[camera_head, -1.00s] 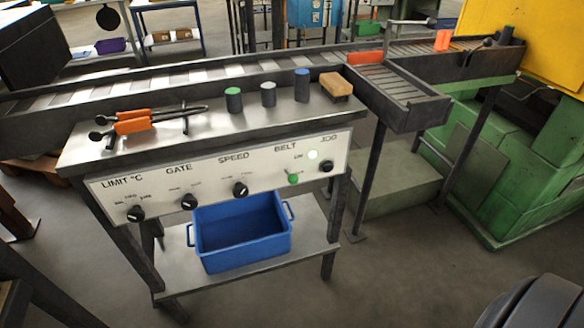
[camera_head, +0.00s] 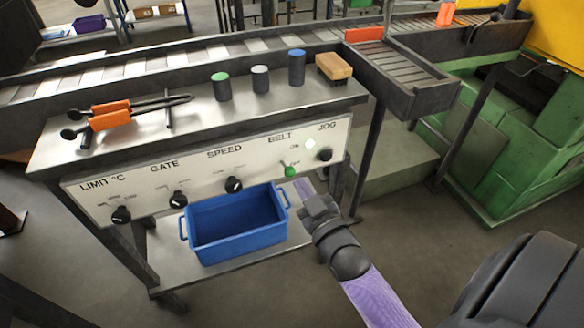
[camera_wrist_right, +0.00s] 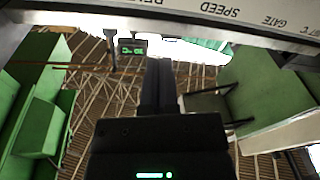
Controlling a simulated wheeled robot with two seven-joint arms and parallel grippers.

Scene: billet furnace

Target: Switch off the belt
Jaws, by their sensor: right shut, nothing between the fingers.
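The control panel (camera_head: 205,192) is white and fronts a metal bench. Under its BELT label sits a small switch with a green tip (camera_head: 290,171), the tip hanging low. A pale lit lamp (camera_head: 310,143) is just above and right of it. My right gripper (camera_head: 303,188) is shut and empty, just below and right of the green tip; I cannot tell whether they touch. In the right wrist view its dark fingers (camera_wrist_right: 158,85) are together, the panel (camera_wrist_right: 235,32) appears upside down along the top, and the switch is not visible. My left gripper is out of view.
A black JOG knob (camera_head: 325,155) is close right of the switch. A blue bin (camera_head: 237,229) stands on the shelf below. Orange-handled tongs (camera_head: 110,120), several cylinders and a brush-like block (camera_head: 334,67) lie on the bench. The conveyor (camera_head: 215,52) runs behind.

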